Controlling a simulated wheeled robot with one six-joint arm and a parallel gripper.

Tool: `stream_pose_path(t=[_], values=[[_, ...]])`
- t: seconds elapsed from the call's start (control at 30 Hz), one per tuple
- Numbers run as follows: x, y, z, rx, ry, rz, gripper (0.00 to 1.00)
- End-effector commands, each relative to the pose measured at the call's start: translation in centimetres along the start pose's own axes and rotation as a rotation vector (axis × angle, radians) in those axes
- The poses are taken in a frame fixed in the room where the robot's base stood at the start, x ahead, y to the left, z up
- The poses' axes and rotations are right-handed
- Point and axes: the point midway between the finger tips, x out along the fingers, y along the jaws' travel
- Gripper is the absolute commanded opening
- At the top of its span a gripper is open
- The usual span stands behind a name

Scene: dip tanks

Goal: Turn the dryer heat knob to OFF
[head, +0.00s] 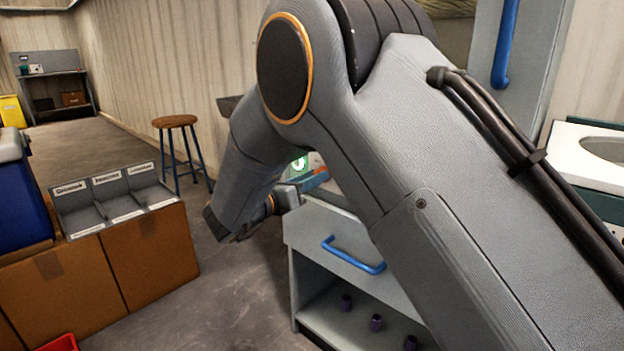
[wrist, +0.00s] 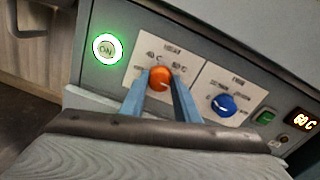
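In the wrist view, the orange dryer heat knob (wrist: 159,78) stands on a pale label plate on the grey panel (wrist: 217,60). A 40 C mark is at its upper left and a 60 C mark at its upper right. No OFF mark is readable. My gripper (wrist: 160,86) has one blue finger on each side of this knob. Both fingers meet its edges, with no gap seen. A small pale mark on the knob points toward the right.
Right of the heat knob are a blue knob (wrist: 224,105), a green switch (wrist: 264,116) and a display (wrist: 301,122) reading 60 C. A green-lit ON button (wrist: 107,48) is at the left. The head view shows a stool (head: 175,122), a labelled sorting tray (head: 117,195) and a blue-handled cabinet (head: 318,225).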

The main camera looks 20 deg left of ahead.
Motion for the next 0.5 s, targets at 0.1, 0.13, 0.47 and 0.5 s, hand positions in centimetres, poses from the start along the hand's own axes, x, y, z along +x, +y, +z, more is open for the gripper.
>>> stream_pose_path(t=[0.1, 0.13, 0.47, 0.5], values=[[0.00, 0.02, 0.00, -0.002, 0.000, 0.001, 0.06], [0.00, 0.02, 0.00, -0.003, 0.000, 0.001, 0.06], [-0.02, 0.02, 0.16, -0.112, 0.003, 0.002, 0.06], [-0.03, 0.03, 0.17, -0.139, 0.004, 0.002, 0.06]])
